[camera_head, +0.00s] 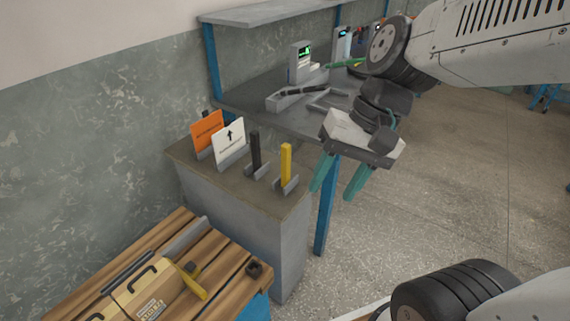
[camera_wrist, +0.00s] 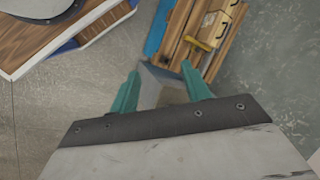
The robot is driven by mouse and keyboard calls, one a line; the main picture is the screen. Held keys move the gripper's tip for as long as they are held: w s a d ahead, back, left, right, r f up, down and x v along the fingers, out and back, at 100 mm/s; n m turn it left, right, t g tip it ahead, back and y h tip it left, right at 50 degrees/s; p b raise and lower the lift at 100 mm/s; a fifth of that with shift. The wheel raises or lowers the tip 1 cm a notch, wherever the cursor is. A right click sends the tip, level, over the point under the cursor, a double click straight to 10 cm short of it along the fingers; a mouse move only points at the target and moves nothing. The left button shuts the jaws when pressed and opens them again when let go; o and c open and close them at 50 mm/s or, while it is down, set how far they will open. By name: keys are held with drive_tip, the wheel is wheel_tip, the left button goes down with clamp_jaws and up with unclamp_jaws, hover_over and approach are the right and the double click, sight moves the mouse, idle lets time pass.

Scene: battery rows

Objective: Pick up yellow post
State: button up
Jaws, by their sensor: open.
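The yellow post (camera_head: 286,163) stands upright in a small grey holder on top of a grey cabinet (camera_head: 225,184) in the head view. My gripper (camera_head: 339,182) is open and empty, with its two teal fingers pointing down. In the head view it appears just right of the yellow post, beyond the cabinet's right edge, and apart from the post. In the wrist view my gripper (camera_wrist: 158,92) shows both teal fingers spread with nothing held between them. I cannot make out the yellow post in the wrist view.
A black post (camera_head: 255,150) stands left of the yellow one. White (camera_head: 229,142) and orange (camera_head: 207,133) signs stand farther left. A wooden bench (camera_head: 195,244) in front holds boxes and a yellow-handled tool (camera_head: 196,284). A grey workbench (camera_head: 262,112) with devices stands behind. Open floor lies right.

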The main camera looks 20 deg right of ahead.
drive_tip(key=w+a+f+m+t+y, duration=0.1)
drive_tip(key=w+a+f+m+y, duration=0.15)
drive_tip(key=w, duration=0.25)
drive_tip(key=w+a+f+m+y, duration=0.1)
drive_tip(key=w+a+m+y, duration=0.15)
drive_tip(key=w+m, duration=0.2)
drive_tip(key=m+t+h, duration=0.2)
drive_tip(key=m+t, duration=0.8)
drive_tip(key=m, duration=0.8)
approach(290, 156)
drive_tip(key=x, duration=0.5)
drive_tip(key=shift+w+f, duration=0.15)
drive_tip(key=shift+w, duration=0.05)
drive_tip(key=x, duration=0.7)
drive_tip(key=shift+a, duration=0.5)
clamp_jaws()
